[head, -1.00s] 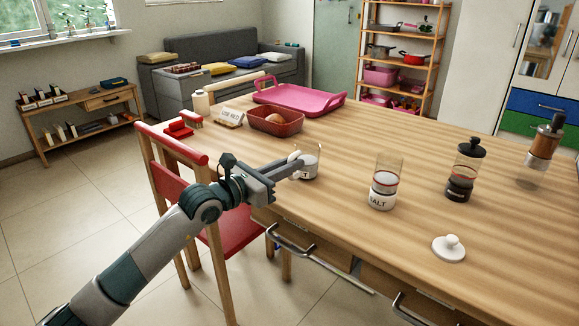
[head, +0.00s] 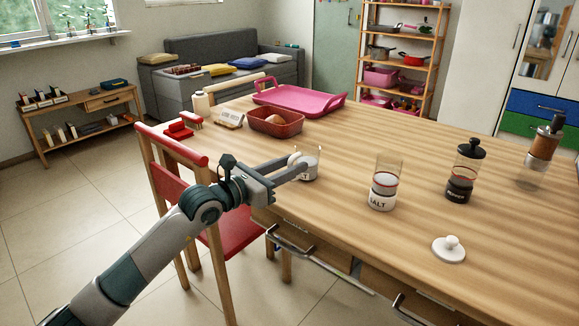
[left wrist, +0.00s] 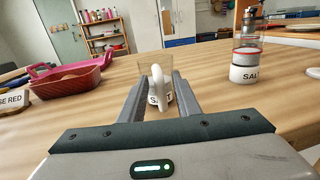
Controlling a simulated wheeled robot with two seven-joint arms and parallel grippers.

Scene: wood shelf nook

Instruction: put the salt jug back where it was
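The salt jug (head: 310,166) is a clear glass vessel with a white lower part and a white handle. It stands near the left front edge of the wooden table. In the left wrist view the jug's white handle (left wrist: 158,88) faces me and covers the middle of its label. My left gripper (head: 284,170) reaches the handle from the left. In the left wrist view its two fingers (left wrist: 160,98) stand apart on either side of the handle, with gaps visible. My right gripper is in neither view.
A white knobbed lid (head: 449,249) lies in front. A red dish (head: 276,121), pink tray (head: 301,98) and small sign (head: 230,118) are behind. A red chair (head: 222,225) stands below.

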